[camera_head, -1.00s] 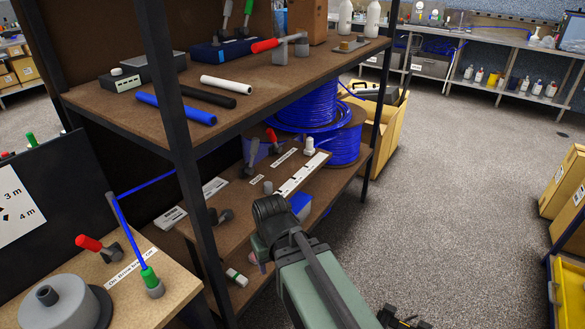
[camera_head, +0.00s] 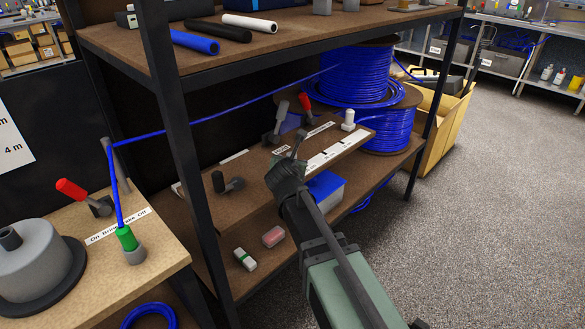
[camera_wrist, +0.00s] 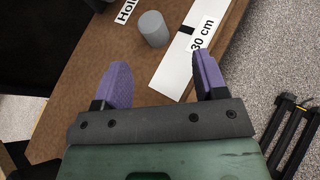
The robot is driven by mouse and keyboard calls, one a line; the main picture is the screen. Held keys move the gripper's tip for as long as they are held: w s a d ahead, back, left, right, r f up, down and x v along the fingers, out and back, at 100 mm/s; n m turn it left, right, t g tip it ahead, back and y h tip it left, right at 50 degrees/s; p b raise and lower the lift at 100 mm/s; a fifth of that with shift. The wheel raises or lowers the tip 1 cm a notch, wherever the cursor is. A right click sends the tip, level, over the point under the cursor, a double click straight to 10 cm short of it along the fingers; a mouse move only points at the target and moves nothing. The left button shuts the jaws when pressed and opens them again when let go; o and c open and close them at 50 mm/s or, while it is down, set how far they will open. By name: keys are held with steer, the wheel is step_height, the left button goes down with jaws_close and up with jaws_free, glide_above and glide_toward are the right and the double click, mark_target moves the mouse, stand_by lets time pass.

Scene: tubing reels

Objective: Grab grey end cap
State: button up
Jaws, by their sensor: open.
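The grey end cap (camera_wrist: 153,28) is a small plain cylinder on the brown board in the wrist view, beside a white strip marked 30 cm (camera_wrist: 186,58). My gripper (camera_wrist: 162,72) is open, its two purple fingers apart with nothing between them. The cap lies beyond the fingertips, close to the middle of the gap. In the camera_head view my gripper (camera_head: 293,158) is over the board on the lower shelf, and my wrist hides the cap or makes it hard to tell.
A white fitting (camera_head: 348,120) stands at the board's far end. A red-handled clamp (camera_head: 305,104) and a black clamp (camera_head: 228,183) are near. The rack's dark post (camera_head: 185,150) rises at left. Blue tubing reels (camera_head: 352,76) stand behind. A blue-and-white box (camera_head: 324,190) sits below the board.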

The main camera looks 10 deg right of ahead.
steer(key=shift+w+a+r+n+t, duration=0.25)
steer(key=shift+w+n+t, duration=0.2)
steer(key=shift+n, duration=0.55)
steer(key=x, duration=0.1)
steer(key=b+x, duration=0.1)
steer(key=x, duration=0.1)
steer(key=b+x, duration=0.1)
steer(key=x, duration=0.1)
steer(key=shift+f, duration=0.3)
steer(key=shift+w+d, duration=0.1)
steer(key=shift+w, duration=0.2)
steer(key=b+x, duration=0.2)
steer(key=x, duration=0.3)
steer(key=shift+w, duration=0.1)
steer(key=shift+c, duration=0.6)
steer(key=c, duration=0.9)
steer(key=shift+r, duration=0.1)
